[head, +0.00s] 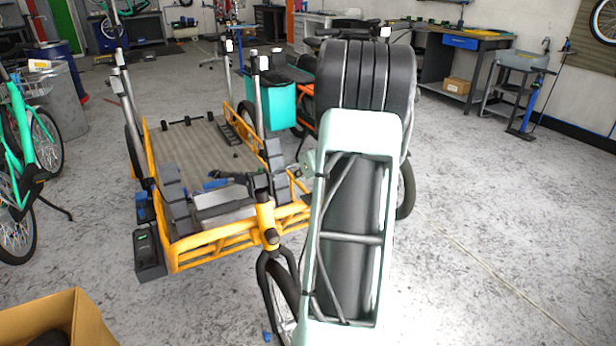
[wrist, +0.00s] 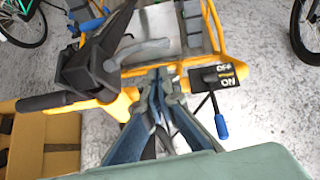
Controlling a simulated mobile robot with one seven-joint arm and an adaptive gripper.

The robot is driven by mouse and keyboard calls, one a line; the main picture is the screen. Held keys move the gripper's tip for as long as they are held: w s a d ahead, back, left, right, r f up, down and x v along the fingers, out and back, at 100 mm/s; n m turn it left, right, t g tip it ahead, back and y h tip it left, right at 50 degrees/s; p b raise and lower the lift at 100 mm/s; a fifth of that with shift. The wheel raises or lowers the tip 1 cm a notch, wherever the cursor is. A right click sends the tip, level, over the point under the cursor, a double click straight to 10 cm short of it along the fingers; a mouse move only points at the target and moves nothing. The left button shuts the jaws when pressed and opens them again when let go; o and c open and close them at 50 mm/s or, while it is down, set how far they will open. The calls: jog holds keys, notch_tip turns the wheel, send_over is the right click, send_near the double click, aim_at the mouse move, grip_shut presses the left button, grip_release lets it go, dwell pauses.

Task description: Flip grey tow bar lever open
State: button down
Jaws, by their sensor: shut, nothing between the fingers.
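In the wrist view, my gripper (wrist: 160,80) is shut and empty, its fingertips close above the yellow cargo bike frame (wrist: 122,107). A grey curved handle-like part (wrist: 143,52) lies just beyond the tips, a little to the left. It may be the tow bar lever, but I cannot tell for sure, nor whether the tips touch anything. A black box with ON/OFF lettering (wrist: 220,78) is right of the tips, with a blue-handled lever (wrist: 221,127) below it. In the head view, the yellow cargo bike (head: 215,248) stands left of my arm, which hides my gripper.
A black handlebar grip (wrist: 45,101) and dark parts crowd the left of my gripper. A cardboard box (head: 85,322) sits at the lower left. A green bike (head: 18,165) stands at the far left. The floor to the right is clear, with workbenches (head: 470,50) behind.

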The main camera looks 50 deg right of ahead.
aim_at(290, 166)
jog(key=shift+w+d+r, duration=0.15)
jog(key=shift+w, duration=0.55)
jog(key=shift+w+d+r, duration=0.15)
jog(key=shift+w, duration=0.5)
jog(key=shift+w+d+r+n+y+p, duration=0.15)
jog(key=shift+w+r+n+p, duration=0.15)
jog(key=shift+n, duration=0.2)
jog(key=shift+w+r+n+y+p, duration=0.1)
jog(key=shift+r+n+y+p, duration=0.1)
jog(key=shift+n+p, duration=0.25)
jog(key=shift+w+r+n+p, duration=0.15)
jog(key=shift+w+n, duration=0.1)
jog(key=shift+n, duration=0.4)
jog(key=shift+w+r+n+p, duration=0.15)
jog(key=shift+w+n, duration=0.1)
jog(key=shift+n, duration=0.35)
